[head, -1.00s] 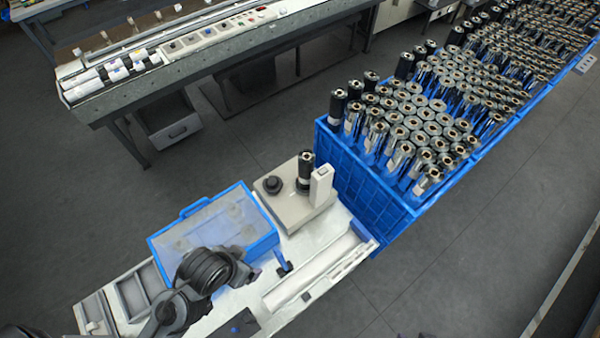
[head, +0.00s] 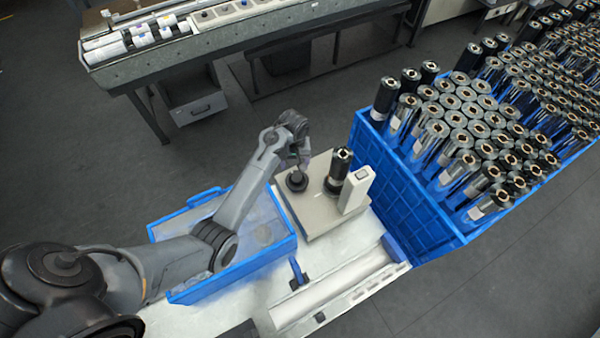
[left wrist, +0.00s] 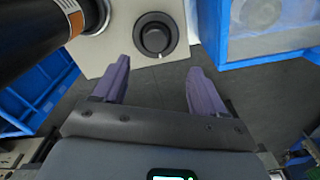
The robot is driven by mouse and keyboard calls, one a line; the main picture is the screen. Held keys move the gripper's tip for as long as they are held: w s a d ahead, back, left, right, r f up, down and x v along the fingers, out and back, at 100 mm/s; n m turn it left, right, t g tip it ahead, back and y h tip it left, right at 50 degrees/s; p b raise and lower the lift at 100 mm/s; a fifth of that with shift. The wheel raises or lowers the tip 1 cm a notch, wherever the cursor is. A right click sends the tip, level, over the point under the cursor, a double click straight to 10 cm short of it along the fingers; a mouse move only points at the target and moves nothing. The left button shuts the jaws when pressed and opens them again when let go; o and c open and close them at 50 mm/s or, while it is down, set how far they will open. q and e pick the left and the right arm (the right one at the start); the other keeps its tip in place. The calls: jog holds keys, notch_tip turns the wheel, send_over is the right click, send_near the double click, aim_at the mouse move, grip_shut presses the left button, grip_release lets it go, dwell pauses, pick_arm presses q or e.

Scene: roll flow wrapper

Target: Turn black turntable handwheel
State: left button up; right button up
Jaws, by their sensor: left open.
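The black turntable handwheel (head: 297,181) sits on the left part of the beige turntable base (head: 318,215). In the left wrist view the round handwheel (left wrist: 155,36) shows beyond and between my fingertips, apart from them. A black roll (head: 338,172) stands upright on the base to the right of the handwheel. My left gripper (head: 300,160) is just behind and above the handwheel in the head view, partly hidden by its own wrist. In the left wrist view the left gripper (left wrist: 158,80) is open and empty, its purple fingers spread. My right gripper is not in view.
A white box-shaped post (head: 356,190) stands right of the roll. A blue tray (head: 270,262) lies left of the base, under my left arm. A blue crate (head: 400,185) full of rolls stands to the right. A long machine (head: 190,45) stands behind, across clear floor.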

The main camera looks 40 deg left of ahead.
aim_at(297, 177)
pick_arm(q)
jog(key=f, duration=0.3)
jog(key=f+b, duration=0.1)
jog(key=f, duration=0.7)
jog(key=shift+w, duration=0.4)
jog(key=shift+c, duration=0.4)
jog(key=c, duration=1)
